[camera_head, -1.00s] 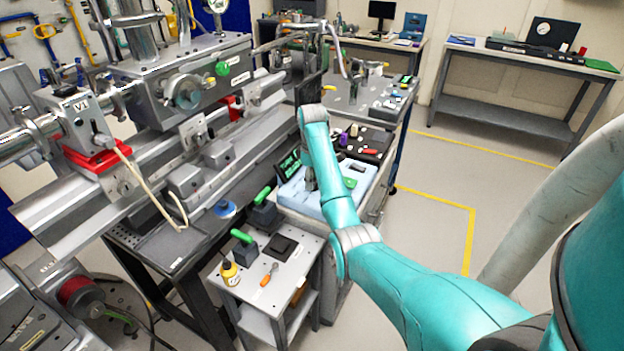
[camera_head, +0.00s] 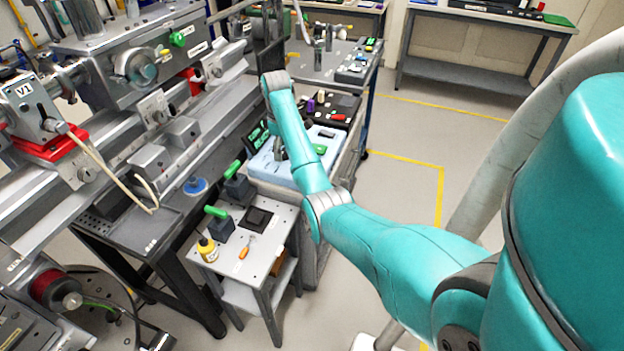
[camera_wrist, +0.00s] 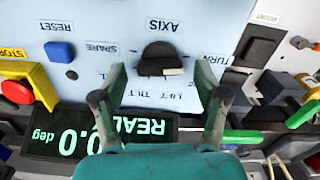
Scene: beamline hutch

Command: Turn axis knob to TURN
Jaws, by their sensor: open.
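The axis knob (camera_wrist: 158,58) is dark, with a pale mark on its lower right side in the wrist view. It sits on a light blue panel (camera_wrist: 100,70), whose labels appear upside down: AXIS above it, TURN to the right, LIFT and TILT below, SPARE to the left. My gripper (camera_wrist: 165,100) is open, its two fingers apart on either side below the knob in the picture. I see no contact with the knob. In the head view the panel (camera_head: 262,168) lies under my arm, and the knob is not clear there.
A dark display (camera_wrist: 95,135) with green digits reads 0.0 deg. A yellow box with a red STOP button (camera_wrist: 18,92) is at left, a blue RESET button (camera_wrist: 60,52) nearby. A green-handled part (camera_wrist: 255,137) lies right. A small cart (camera_head: 240,265) stands in front.

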